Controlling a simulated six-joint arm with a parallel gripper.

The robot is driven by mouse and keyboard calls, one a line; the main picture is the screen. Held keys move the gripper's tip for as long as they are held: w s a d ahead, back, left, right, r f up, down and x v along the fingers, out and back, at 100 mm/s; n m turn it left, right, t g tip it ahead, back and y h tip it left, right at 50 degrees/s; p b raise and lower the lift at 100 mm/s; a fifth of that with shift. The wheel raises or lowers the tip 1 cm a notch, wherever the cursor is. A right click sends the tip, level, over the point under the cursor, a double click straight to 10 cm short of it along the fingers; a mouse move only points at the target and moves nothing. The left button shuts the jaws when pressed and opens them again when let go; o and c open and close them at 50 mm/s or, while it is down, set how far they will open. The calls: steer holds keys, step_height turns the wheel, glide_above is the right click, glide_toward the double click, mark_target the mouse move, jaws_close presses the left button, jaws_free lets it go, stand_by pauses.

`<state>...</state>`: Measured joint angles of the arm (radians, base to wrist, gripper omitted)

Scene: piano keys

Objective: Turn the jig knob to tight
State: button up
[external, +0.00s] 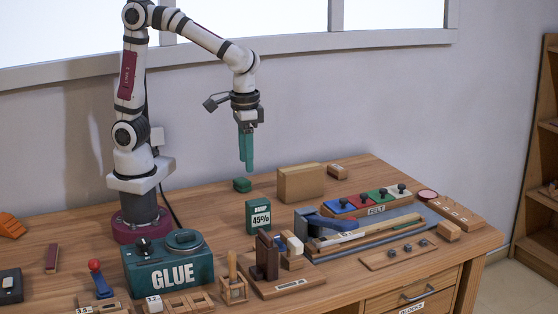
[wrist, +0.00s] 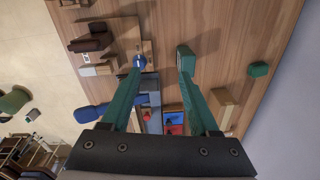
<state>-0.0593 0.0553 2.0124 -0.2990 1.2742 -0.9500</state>
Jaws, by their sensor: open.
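My gripper (external: 246,160) hangs over the bench with its green fingers pointing down, open and empty. In the wrist view the two fingers (wrist: 162,62) stand apart with bench wood between them. A jig (external: 318,224) with a blue lever sits on the bench, below and right of my gripper. A round blue and white knob (external: 292,244) sits on a small wooden block in front of it. A blue knob also shows beside the left fingertip in the wrist view (wrist: 138,60). I cannot tell which knob is the jig knob, or its setting.
A green glue box (external: 170,266) and a green humidity display (external: 259,216) stand on the bench. A wooden block (external: 301,183) lies behind the jig. Coloured felt pads with dark knobs (external: 371,199) are to the right. The air around my gripper is clear.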

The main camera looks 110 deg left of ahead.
mark_target(280, 242)
steer(key=shift+o, duration=0.4)
steer(key=w+f+n, duration=0.3)
steer(key=w+n, duration=0.3)
steer(key=w, duration=0.2)
steer(key=shift+w+a+f+h, duration=0.15)
steer(key=shift+a+f+h, duration=0.15)
steer(key=shift+f, duration=0.05)
step_height(280, 242, down, 16)
steer(key=shift+r, duration=0.2)
jaws_close()
